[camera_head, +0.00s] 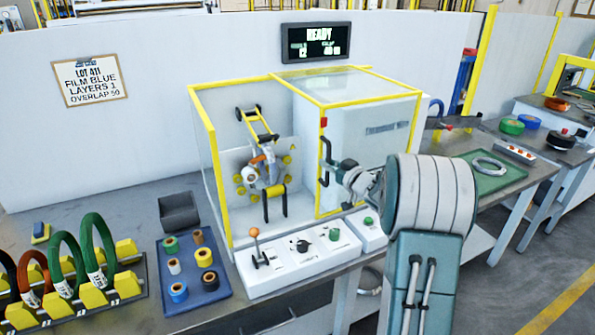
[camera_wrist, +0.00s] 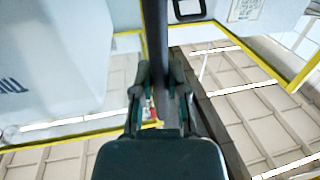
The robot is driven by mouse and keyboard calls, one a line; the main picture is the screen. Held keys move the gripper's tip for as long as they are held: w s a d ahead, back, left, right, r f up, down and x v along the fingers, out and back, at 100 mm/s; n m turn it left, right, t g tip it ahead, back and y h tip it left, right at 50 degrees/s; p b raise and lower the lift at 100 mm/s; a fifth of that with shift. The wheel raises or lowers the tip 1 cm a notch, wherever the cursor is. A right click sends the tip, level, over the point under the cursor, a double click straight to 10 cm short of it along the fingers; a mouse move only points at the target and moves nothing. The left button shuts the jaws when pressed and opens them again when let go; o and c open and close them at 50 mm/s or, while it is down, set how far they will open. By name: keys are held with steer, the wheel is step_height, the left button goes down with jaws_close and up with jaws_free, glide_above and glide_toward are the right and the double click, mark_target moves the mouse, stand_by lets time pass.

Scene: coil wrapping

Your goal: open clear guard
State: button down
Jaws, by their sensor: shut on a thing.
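The clear guard (camera_head: 321,133) is a yellow-framed panel on the front of the wrapping machine, in the head view. Its framed edge stands upright near the middle of the machine front, before the white cabinet on the right. A black handle (camera_head: 323,172) is on that edge. My gripper (camera_head: 340,172) is at the handle, coming from the right. In the wrist view, my gripper's fingers (camera_wrist: 161,98) are closed on both sides of a dark bar, the handle (camera_wrist: 155,38). The winding parts (camera_head: 260,170) show on the left; I cannot tell whether a clear pane covers them.
A control panel (camera_head: 290,276) with a lever and knobs lies below the guard. A blue tray (camera_head: 208,294) of rolls and a coil rack (camera_head: 140,292) stand to the left. A green tray (camera_head: 508,178) with a coil is to the right. A screen (camera_head: 316,57) reads READY.

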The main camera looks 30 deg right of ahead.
steer(key=d, duration=0.7)
steer(key=shift+d, duration=0.4)
steer(key=shift+a, duration=0.1)
steer(key=c, duration=0.6)
jaws_free()
steer(key=shift+w+d, duration=0.1)
steer(key=shift+d, duration=0.1)
steer(key=shift+c, duration=0.2)
steer(key=s+d, duration=0.2)
steer(key=s, duration=0.9)
steer(key=shift+s+d, duration=0.15)
steer(key=shift+s, duration=0.25)
